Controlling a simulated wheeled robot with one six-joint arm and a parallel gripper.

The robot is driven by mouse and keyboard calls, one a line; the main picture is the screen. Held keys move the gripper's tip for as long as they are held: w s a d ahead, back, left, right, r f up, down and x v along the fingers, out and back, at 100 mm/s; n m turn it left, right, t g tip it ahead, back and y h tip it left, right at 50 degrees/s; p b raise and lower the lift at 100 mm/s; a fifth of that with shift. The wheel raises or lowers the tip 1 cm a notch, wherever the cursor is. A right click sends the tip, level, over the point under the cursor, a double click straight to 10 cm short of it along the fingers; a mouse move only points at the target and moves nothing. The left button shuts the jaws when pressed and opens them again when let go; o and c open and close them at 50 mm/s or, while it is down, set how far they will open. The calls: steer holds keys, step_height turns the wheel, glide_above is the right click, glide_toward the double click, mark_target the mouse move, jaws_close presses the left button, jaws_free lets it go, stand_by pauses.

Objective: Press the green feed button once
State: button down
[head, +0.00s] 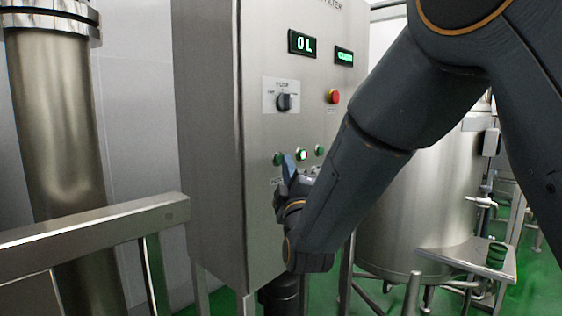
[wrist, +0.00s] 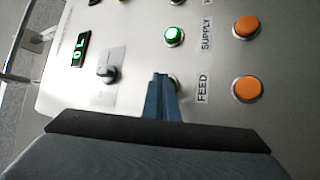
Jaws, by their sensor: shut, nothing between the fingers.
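The control panel (head: 262,215) is a steel cabinet face with a row of green buttons. The green feed button (head: 278,159) is the leftmost of the row in the head view. In the wrist view the feed button (wrist: 174,81) is mostly covered by my fingers, beside the FEED label (wrist: 203,88). My gripper (head: 288,158) is shut and empty, its blue fingertips at the feed button. The shut fingers also show in the wrist view (wrist: 163,80). I cannot tell whether they touch the button.
A lit green button (wrist: 174,36) by the SUPPLY label is close by. Orange buttons (wrist: 248,88) lie right in the wrist view. A dark rotary knob (head: 285,102), red button (head: 334,96) and display reading "0L" (head: 302,43) are above. A steel rail (head: 95,225) stands left.

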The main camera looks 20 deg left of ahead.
stand_by(0.6)
steer(key=shift+s+d, duration=0.25)
steer(key=shift+d, duration=0.4)
steer(key=shift+d, duration=0.1)
steer(key=d, duration=0.1)
steer(key=s+d, duration=0.1)
steer(key=d, duration=0.1)
steer(key=s+d, duration=0.1)
steer(key=shift+d, duration=0.25)
steer(key=shift+f, duration=0.1)
stand_by(0.6)
